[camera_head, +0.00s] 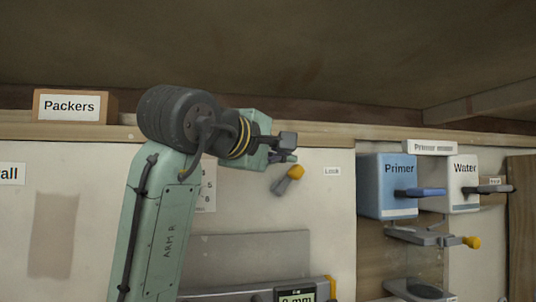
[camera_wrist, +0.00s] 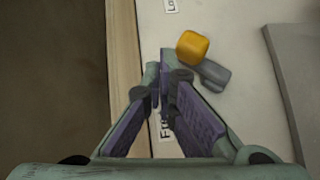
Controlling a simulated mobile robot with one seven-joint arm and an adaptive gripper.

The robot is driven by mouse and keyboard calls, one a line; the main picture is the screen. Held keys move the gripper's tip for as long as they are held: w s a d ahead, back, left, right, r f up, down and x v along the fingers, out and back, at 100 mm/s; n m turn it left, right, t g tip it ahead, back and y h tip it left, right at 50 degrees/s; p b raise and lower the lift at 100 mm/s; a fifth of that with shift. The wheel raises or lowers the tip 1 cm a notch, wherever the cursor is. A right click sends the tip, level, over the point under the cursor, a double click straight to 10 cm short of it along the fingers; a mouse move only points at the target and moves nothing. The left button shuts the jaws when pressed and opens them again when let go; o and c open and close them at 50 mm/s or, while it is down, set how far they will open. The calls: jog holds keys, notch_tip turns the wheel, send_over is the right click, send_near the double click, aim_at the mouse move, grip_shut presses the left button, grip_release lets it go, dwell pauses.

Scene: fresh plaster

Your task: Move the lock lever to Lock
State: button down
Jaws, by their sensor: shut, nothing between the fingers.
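The lock lever has a short grey arm (camera_head: 283,186) and a yellow knob (camera_head: 296,172). In the head view it slants up and right from its pivot on the pale panel. The Lock label (camera_head: 332,171) is on the panel to the right of the knob. In the wrist view the knob (camera_wrist: 192,47) and grey arm (camera_wrist: 211,74) lie just right of my fingertips. My gripper (camera_wrist: 160,72) is shut and empty; it also shows above the lever in the head view (camera_head: 290,151). I cannot tell whether it touches the lever. A label starting "Fr" (camera_wrist: 164,130) is partly hidden by my fingers.
A Packers box (camera_head: 70,106) stands on the wooden ledge at left. Blue Primer (camera_head: 385,190) and white Water (camera_head: 452,195) containers with levers are at right. A grey plate (camera_head: 250,250) and a digital readout (camera_head: 296,296) are below the lever.

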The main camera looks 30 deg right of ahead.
jog(key=shift+s+d, duration=0.3)
jog(key=shift+d, duration=0.65)
jog(key=shift+w, duration=0.1)
dwell(0.7)
